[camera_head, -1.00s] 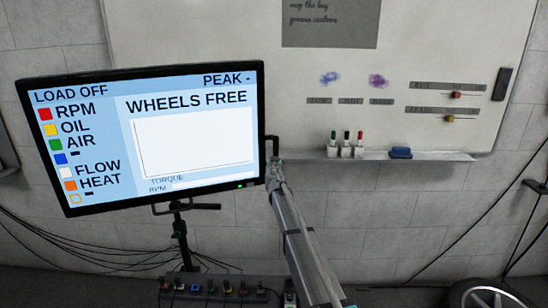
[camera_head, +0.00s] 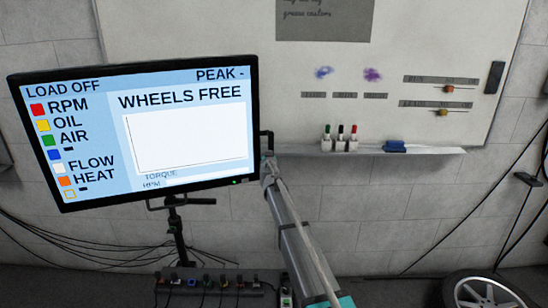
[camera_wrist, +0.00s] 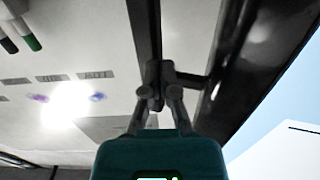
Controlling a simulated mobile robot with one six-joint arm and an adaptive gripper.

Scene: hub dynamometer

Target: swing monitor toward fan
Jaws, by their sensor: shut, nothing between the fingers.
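The monitor (camera_head: 135,130) is a black-framed screen reading "WHEELS FREE". It stands on a dark post (camera_head: 178,228) at the left of the head view, slightly tilted. A dark handle (camera_head: 268,143) sticks out at its right edge. My gripper (camera_head: 267,166) is at this handle, just right of the monitor's lower right corner. In the wrist view my gripper (camera_wrist: 158,90) has its fingers together at a dark bar beside the monitor's edge (camera_wrist: 235,75). The fingers are shut with nothing between them. I cannot tell whether they touch the bar. I see no fan in these frames.
A whiteboard (camera_head: 420,40) with a marker tray (camera_head: 440,151) is on the wall behind. Below the monitor is a row of plugs and switches (camera_head: 210,280). Cables (camera_head: 75,250) hang along the wall at left. A wheel (camera_head: 485,290) lies at lower right.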

